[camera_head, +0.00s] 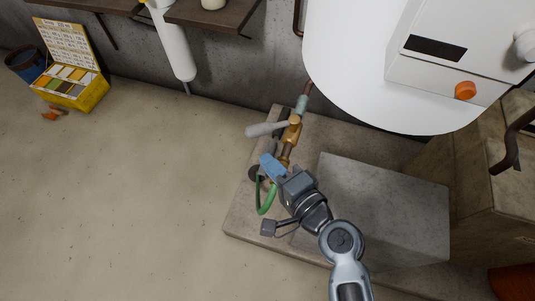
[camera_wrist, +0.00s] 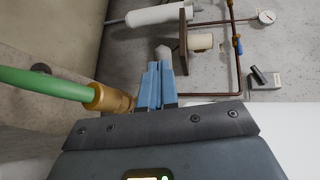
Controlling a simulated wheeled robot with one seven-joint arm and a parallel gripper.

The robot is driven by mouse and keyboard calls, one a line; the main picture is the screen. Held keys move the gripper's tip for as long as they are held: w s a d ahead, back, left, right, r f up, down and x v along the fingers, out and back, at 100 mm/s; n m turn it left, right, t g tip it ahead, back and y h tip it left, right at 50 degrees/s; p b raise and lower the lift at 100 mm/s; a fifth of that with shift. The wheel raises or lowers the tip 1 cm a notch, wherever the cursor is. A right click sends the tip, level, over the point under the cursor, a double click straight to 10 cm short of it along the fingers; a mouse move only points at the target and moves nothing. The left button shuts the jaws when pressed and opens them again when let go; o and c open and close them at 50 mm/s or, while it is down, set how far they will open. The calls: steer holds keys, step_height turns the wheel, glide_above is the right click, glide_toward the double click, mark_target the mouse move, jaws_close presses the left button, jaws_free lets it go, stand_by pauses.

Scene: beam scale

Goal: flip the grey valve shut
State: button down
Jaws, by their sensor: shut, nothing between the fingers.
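The grey valve handle (camera_head: 265,129) sticks out to the left from a brass valve body (camera_head: 292,131) on a copper pipe below the white tank. In the wrist view a grey rounded end (camera_wrist: 162,51), which looks like the handle, shows just beyond my fingertips; I cannot tell whether they touch. My gripper (camera_head: 268,160) has blue fingers, pressed together and empty, just below the handle in the head view. It also shows in the wrist view (camera_wrist: 156,80). A brass fitting (camera_wrist: 110,98) with a green hose is left of the fingers there.
The green hose (camera_head: 266,199) loops beside my gripper over the concrete plinth (camera_head: 242,219). A large concrete block (camera_head: 385,205) stands right of my arm. The white tank (camera_head: 350,70) hangs above.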

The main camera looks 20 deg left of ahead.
steer(key=s+d+r, duration=0.1)
steer(key=s+d, duration=0.3)
steer(key=s, duration=0.2)
steer(key=shift+r+b, duration=0.2)
steer(key=shift+b, duration=0.15)
steer(key=shift+s, duration=0.1)
steer(key=s+d+f+n+t+h, duration=0.1)
steer(key=s+d+t+h, duration=0.1)
steer(key=s+d+h, duration=0.35)
steer(key=s+d+f+t+h, duration=0.1)
steer(key=s+d+h, duration=0.2)
steer(key=s+d, duration=0.5)
steer(key=s+d+r+n+t+h, duration=0.2)
steer(key=s+d+r+n+h, duration=0.2)
steer(key=s+d+r, duration=0.5)
step_height(320, 180, up, 4)
steer(key=d+n, duration=0.2)
steer(key=shift+d+n, duration=0.3)
steer(key=shift+d, duration=0.1)
